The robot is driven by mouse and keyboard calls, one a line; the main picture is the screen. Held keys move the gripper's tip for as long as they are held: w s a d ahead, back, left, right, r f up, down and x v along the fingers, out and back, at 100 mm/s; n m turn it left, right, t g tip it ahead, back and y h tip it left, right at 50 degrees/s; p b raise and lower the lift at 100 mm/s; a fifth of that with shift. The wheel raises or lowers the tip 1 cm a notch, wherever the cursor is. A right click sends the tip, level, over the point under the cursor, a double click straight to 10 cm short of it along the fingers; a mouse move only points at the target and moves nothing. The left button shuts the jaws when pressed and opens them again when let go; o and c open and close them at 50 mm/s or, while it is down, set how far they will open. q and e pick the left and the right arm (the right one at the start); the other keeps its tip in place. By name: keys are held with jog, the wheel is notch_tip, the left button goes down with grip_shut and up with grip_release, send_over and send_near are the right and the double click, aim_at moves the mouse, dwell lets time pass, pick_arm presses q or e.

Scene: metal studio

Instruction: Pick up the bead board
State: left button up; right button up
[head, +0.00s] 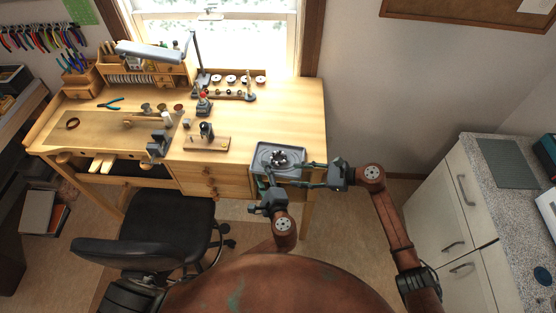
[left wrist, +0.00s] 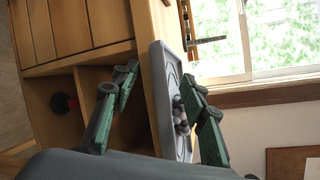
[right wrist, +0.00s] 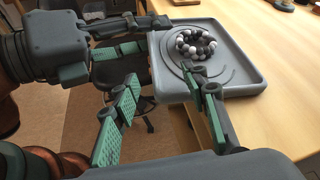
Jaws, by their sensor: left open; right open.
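The bead board (head: 295,152) is a grey rimmed tray with curved grooves, lying at the bench's front right corner. A ring of dark and pale beads (right wrist: 196,45) lies on it. The board also shows in the left wrist view (left wrist: 158,90) and the right wrist view (right wrist: 245,76). My left gripper (head: 264,186) is open at the board's front edge; in its wrist view the board's edge appears between the two fingers. My right gripper (right wrist: 170,84) is open; one finger overlaps the board in its view and the other is off to the left. I cannot tell whether either touches it.
The wooden bench (head: 300,110) has bare top behind the board. A small stand on a wooden base (head: 207,142) is left of it. A black chair (head: 150,235) stands in front. A speckled counter (head: 495,190) is at the right, with open floor between.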

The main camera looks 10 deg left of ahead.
pick_arm(q)
jog(key=shift+x, duration=0.85)
pick_arm(e)
jog(key=shift+x, duration=0.8)
pick_arm(q)
jog(key=shift+d, duration=0.1)
jog(key=shift+c, duration=0.2)
pick_arm(e)
jog(key=shift+c, duration=0.2)
pick_arm(q)
grip_shut()
pick_arm(e)
grip_shut()
pick_arm(q)
jog(key=shift+s, duration=0.1)
pick_arm(e)
jog(key=shift+d+f, duration=0.1)
jog(key=shift+d, duration=0.05)
